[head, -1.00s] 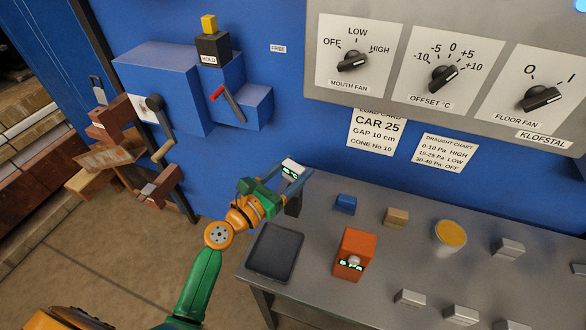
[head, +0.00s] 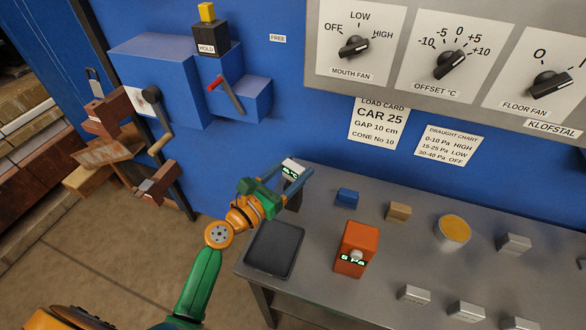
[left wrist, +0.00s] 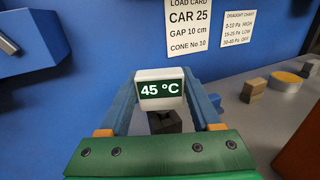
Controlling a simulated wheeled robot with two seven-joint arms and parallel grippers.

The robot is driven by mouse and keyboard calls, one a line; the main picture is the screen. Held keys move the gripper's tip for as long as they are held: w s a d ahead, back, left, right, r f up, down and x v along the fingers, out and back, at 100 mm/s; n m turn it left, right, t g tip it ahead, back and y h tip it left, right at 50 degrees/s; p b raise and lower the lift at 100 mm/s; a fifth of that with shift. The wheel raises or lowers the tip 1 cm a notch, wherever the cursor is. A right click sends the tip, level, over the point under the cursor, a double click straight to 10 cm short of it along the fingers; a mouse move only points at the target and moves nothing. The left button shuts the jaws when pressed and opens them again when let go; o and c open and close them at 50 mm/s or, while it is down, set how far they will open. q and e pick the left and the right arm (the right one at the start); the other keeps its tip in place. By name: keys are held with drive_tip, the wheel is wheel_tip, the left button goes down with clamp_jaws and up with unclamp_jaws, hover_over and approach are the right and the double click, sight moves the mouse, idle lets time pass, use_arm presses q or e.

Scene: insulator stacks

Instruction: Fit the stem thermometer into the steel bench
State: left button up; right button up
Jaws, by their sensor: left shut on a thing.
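The stem thermometer, with a white head and a dark display, is between the fingers of my left gripper (head: 294,177), which is shut on it. In the left wrist view the thermometer (left wrist: 160,89) reads 45 °C and faces the camera. A dark block shows just below its head; the stem itself is hidden. The steel bench (head: 320,205) is a grey table along the blue wall. The gripper is over the bench's back left corner. I cannot tell whether the stem is seated in the bench. My right gripper is not in view.
A dark tray (head: 274,250) lies at the bench's left end. An orange meter (head: 357,250), a blue block (head: 347,197), a tan block (head: 398,211), a round yellow-topped tin (head: 453,233) and several grey blocks stand to the right. The control panel (head: 400,80) hangs above.

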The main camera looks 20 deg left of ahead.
sight(290, 177)
use_arm(q)
drive_tip(key=shift+f+b, duration=0.5)
drive_tip(key=shift+f, duration=0.1)
drive_tip(key=o, duration=1.5)
drive_tip(key=shift+c, duration=0.2)
drive_tip(key=b+v, duration=0.1)
drive_tip(key=v, duration=0.5)
drive_tip(key=shift+s+f, duration=0.1)
drive_tip(key=shift+s, duration=0.2)
drive_tip(key=shift+s+a, duration=0.15)
drive_tip(key=shift+s, duration=0.1)
